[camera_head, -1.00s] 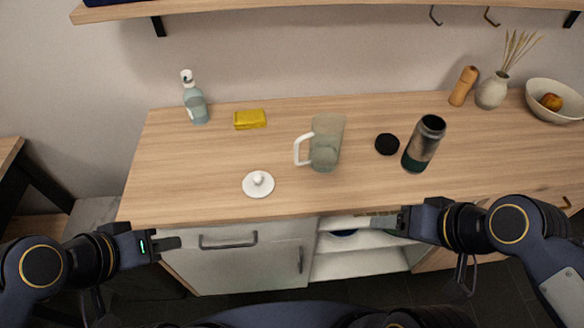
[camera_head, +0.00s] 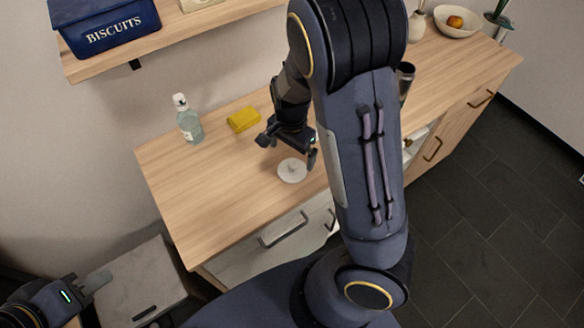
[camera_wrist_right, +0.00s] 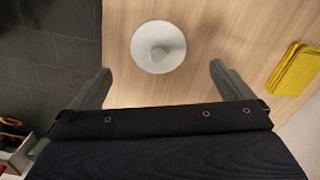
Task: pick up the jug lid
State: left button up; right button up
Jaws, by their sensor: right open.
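The white jug lid (camera_head: 292,171), a round disc with a knob, lies on the wooden counter near its front edge. It also shows in the right wrist view (camera_wrist_right: 158,47), ahead of and between the open fingers. My right gripper (camera_head: 290,155) is open and empty, close above the lid; in the right wrist view the gripper (camera_wrist_right: 160,85) is apart from the lid. My left gripper (camera_head: 98,280) is at the lower left, off the counter; its finger opening is not clear. The jug is hidden behind my right arm in the head view.
A yellow sponge (camera_head: 243,119) and a soap bottle (camera_head: 188,120) stand behind the lid on the counter (camera_head: 215,190). A dark flask (camera_head: 405,80) is partly hidden by my right arm. The shelf (camera_head: 190,35) with a blue biscuit tin (camera_head: 105,25) hangs above.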

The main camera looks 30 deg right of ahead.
aim_at(292, 165)
notch_tip(292, 165, down, 7)
jog(key=shift+s+r, duration=0.1)
jog(key=shift+s, duration=0.05)
jog(key=c, duration=1)
